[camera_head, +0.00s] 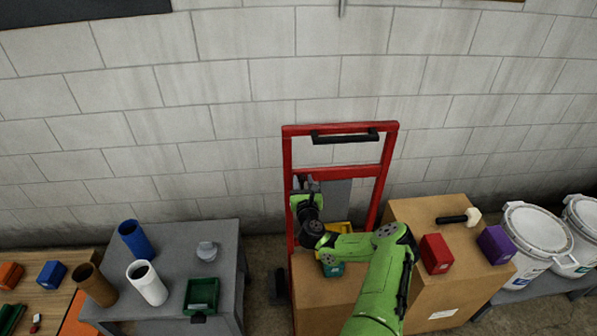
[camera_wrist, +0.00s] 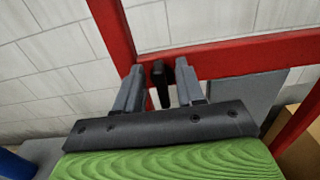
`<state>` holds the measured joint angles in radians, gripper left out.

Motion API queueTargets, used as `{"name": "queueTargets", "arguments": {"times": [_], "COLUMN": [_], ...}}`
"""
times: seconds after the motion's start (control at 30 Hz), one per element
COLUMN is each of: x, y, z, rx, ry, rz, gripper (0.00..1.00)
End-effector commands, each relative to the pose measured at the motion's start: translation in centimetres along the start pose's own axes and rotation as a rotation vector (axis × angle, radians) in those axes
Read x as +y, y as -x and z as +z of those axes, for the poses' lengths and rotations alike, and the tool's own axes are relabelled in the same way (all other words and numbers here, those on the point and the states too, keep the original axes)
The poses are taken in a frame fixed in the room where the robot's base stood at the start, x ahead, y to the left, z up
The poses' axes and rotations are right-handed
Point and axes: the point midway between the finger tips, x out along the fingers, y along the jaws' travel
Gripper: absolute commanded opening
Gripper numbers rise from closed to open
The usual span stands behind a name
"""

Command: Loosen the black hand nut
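A small black piece, which looks like the black hand nut (camera_wrist: 160,82), stands in front of the red frame in the wrist view. My gripper (camera_wrist: 159,67) has one grey finger on each side of it. A narrow gap shows between the piece and each finger, so the gripper looks open around it and not clamped. In the head view my gripper (camera_head: 309,183) is at the left upright of the red hand truck (camera_head: 387,150). The nut cannot be made out there, and my wrist covers part of that area.
A black bar handle (camera_head: 345,136) crosses the truck's top. Cardboard boxes (camera_head: 440,292) stand on and beside it, with a red block (camera_head: 436,254), purple block (camera_head: 496,244) and mallet (camera_head: 458,217). A grey table (camera_head: 220,235) with tubes is left; white buckets (camera_head: 535,235) are right.

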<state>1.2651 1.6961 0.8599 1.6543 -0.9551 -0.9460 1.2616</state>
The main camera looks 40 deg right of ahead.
Motion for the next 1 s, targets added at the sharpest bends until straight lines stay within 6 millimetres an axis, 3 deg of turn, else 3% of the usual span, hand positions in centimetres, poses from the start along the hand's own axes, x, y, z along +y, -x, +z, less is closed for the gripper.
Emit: {"name": "queueTargets", "arguments": {"times": [0.27, 0.5, 1.0], "x": [-0.07, -0.05, 0.17], "y": [-0.01, -0.01, -0.02], "z": [0.03, 0.02, 0.03], "rx": [0.0, 0.0, -0.001], "ry": [0.0, 0.001, 0.076], "rz": [-0.002, -0.001, 0.0], "gripper": [0.37, 0.0, 0.0]}}
